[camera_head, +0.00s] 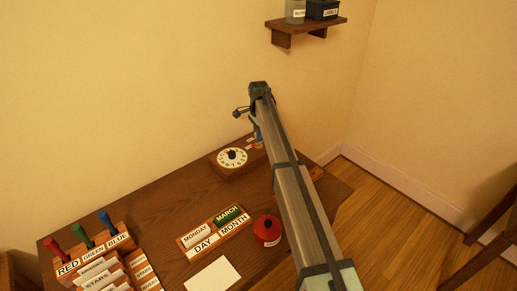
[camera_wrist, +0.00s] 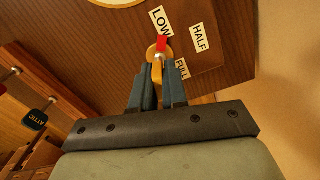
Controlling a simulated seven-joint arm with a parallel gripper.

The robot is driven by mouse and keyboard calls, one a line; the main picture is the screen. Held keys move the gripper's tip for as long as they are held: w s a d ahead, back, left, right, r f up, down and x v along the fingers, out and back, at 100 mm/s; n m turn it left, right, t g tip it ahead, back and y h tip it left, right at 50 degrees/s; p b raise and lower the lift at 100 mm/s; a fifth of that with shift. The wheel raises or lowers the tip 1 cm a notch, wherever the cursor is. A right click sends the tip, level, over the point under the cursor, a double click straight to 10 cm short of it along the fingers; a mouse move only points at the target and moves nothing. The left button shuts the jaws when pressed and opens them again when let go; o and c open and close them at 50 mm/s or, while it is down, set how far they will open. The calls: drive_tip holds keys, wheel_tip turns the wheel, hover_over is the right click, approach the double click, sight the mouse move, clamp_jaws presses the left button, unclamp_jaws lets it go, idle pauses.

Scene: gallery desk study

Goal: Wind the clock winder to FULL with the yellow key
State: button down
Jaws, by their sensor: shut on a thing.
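The clock winder is a wooden block (camera_head: 222,172) at the back of the desk, with a white dial (camera_head: 232,158) on its left part. In the wrist view its wooden face (camera_wrist: 110,62) carries labels LOW (camera_wrist: 160,20), HALF (camera_wrist: 199,38) and FULL (camera_wrist: 182,69). A red pointer (camera_wrist: 162,43) at the round yellow hub points up toward LOW. My gripper (camera_wrist: 158,78) is shut on the yellow key (camera_wrist: 157,71), which meets the hub. In the head view my gripper (camera_head: 257,138) is over the winder's right part; the key is not clear there.
A rack (camera_head: 95,255) with red, green and blue handles stands front left. A MONDAY/MARCH calendar holder (camera_head: 213,232), a red pot (camera_head: 267,231) and a white card (camera_head: 213,274) lie in front. A wall shelf (camera_head: 308,27) is above. An ATTIC tag (camera_wrist: 36,119) shows left.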

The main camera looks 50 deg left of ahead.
drive_tip(key=shift+m, duration=3)
drive_tip(key=shift+m, duration=1.5)
